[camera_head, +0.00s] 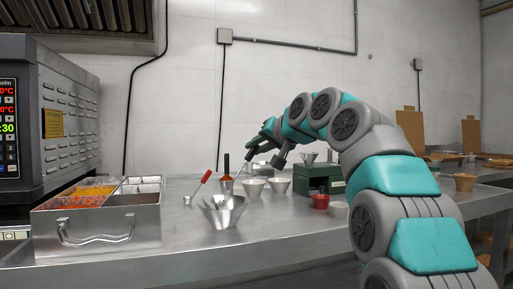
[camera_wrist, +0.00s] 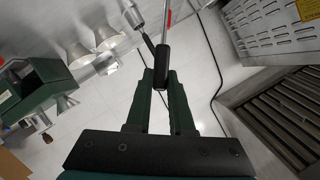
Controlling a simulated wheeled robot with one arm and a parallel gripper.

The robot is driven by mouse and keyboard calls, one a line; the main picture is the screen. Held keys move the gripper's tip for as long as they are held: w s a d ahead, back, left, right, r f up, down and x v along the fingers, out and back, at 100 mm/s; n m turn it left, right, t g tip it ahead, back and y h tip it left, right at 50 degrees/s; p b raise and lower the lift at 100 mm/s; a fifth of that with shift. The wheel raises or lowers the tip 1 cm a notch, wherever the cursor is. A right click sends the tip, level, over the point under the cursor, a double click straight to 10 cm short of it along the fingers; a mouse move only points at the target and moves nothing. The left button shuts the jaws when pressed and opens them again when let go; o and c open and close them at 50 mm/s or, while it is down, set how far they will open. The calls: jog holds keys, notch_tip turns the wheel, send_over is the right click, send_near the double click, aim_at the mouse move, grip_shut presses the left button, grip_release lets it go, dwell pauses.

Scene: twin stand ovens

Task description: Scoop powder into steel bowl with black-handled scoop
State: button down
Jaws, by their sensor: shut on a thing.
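My gripper (camera_head: 256,147) reaches in over the far part of the steel table. In the wrist view its dark green fingers (camera_wrist: 163,84) are shut on a black handle (camera_wrist: 162,63) with a thin metal shaft, which I take to be the black-handled scoop. The scoop's far end is out of that view. A flared steel bowl (camera_head: 222,212) stands near the table's front, empty as far as I can see.
A red-handled scoop (camera_head: 199,186) stands left of the gripper. Small pale cups (camera_head: 278,186) stand below the gripper. The oven (camera_head: 68,115) borders the left.

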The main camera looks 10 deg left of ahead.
jog(key=shift+f+b, duration=1)
jog(key=shift+f, duration=0.1)
jog(key=shift+s+a+r+n+t+h+p, duration=0.15)
jog(key=shift+s+a+r+n+h+p, duration=0.25)
jog(key=shift+a+r+n, duration=0.2)
jog(key=shift+s+a+r+n+t+h+p, duration=0.15)
jog(key=shift+s+a+r+n+h+p, duration=0.1)
jog(key=shift+a+r+n+h+p, duration=0.25)
jog(key=shift+s+a+r+n+t+h+p, duration=0.15)
jog(key=shift+s+a+r+n+h+p, duration=0.1)
jog(key=shift+s+a+n, duration=0.3)
jog(key=shift+s+a+r+n+t+h+p, duration=0.25)
jog(key=shift+a+n, duration=0.2)
jog(key=shift+a, duration=0.3)
jog(key=shift+s+a+r+n+t+h+p, duration=0.1)
jog(key=shift+s+a+r+n+h+p, duration=0.2)
jog(key=shift+s+a+n, duration=0.25)
jog(key=shift+a, duration=0.2)
jog(key=shift+s+a+n+t+h+p, duration=0.25)
jog(key=shift+s+a+n+h+p, duration=0.15)
jog(key=shift+a+n, duration=0.3)
jog(key=shift+s+a+n+t+h+p, duration=0.25)
jog(key=shift+s+a+n, duration=0.25)
jog(key=shift+a, duration=0.35)
jog(key=shift+s+a, duration=0.1)
jog(key=shift+a, duration=0.05)
